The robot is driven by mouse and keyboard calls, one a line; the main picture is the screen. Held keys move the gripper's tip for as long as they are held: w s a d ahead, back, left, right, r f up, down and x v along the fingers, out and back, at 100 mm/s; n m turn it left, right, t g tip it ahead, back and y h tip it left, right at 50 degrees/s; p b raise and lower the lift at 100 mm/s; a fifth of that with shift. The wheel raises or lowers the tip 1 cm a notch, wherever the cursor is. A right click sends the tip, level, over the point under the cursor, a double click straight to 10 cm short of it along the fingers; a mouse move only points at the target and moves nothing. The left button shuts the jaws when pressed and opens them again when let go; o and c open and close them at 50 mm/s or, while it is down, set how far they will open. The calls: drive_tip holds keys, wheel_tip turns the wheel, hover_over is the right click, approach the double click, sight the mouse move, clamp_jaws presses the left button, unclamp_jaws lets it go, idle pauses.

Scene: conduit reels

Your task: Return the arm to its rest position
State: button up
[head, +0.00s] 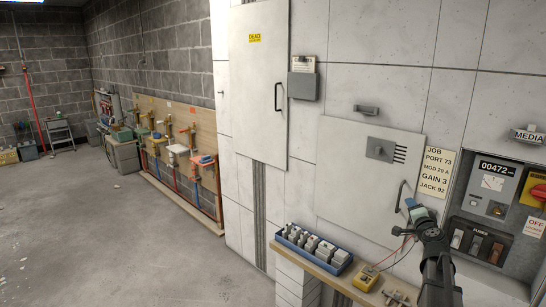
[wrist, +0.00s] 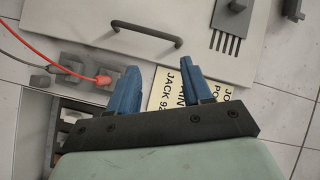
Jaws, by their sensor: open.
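My gripper (head: 411,207) is in front of the white wall at the right of the head view, beside the closed lower cabinet door (head: 345,195) and its handle. In the wrist view my gripper (wrist: 160,85) shows two blue fingers spread apart with nothing between them. The job placard (head: 436,173), a cream card with black text, is on the wall close by. It also shows, partly covered by the fingers, in the wrist view (wrist: 168,92). My forearm rises from the bottom edge of the head view.
A wooden shelf (head: 341,281) below bears a blue tray (head: 290,245) of several grey blocks and a yellow meter (head: 365,278) with red and black leads. An open fuse panel (head: 497,203) is at the right.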

drive_tip(key=s+a+f+n+g+y, duration=0.2)
drive_tip(key=s+a+f+n+g, duration=0.25)
drive_tip(key=f, duration=0.65)
drive_tip(key=s+a+f+n+g+y, duration=0.15)
drive_tip(key=s+a+f+g, duration=0.45)
drive_tip(key=f, duration=0.6)
drive_tip(key=s+a+f+n+g+y, duration=0.2)
drive_tip(key=s+a+f+n, duration=0.15)
drive_tip(key=s+f, duration=0.55)
drive_tip(key=s+a+f+n+g, duration=0.1)
drive_tip(key=s+a+f+g, duration=0.2)
drive_tip(key=s+a+f, duration=0.3)
drive_tip(key=s+a+f+n+g+h, duration=0.1)
drive_tip(key=s+a+f+g, duration=0.3)
drive_tip(key=s+f, duration=0.8)
drive_tip(key=s+a+f+n+g+h, duration=0.1)
drive_tip(key=s+a+f+n+g, duration=0.2)
drive_tip(key=s+a+f, duration=0.5)
drive_tip(key=s+f+g, duration=0.1)
drive_tip(key=s, duration=1)
drive_tip(key=shift+s+a+f, duration=0.15)
drive_tip(key=shift+s+f, duration=0.05)
drive_tip(key=shift+f, duration=0.2)
drive_tip(key=shift+n+h, duration=0.25)
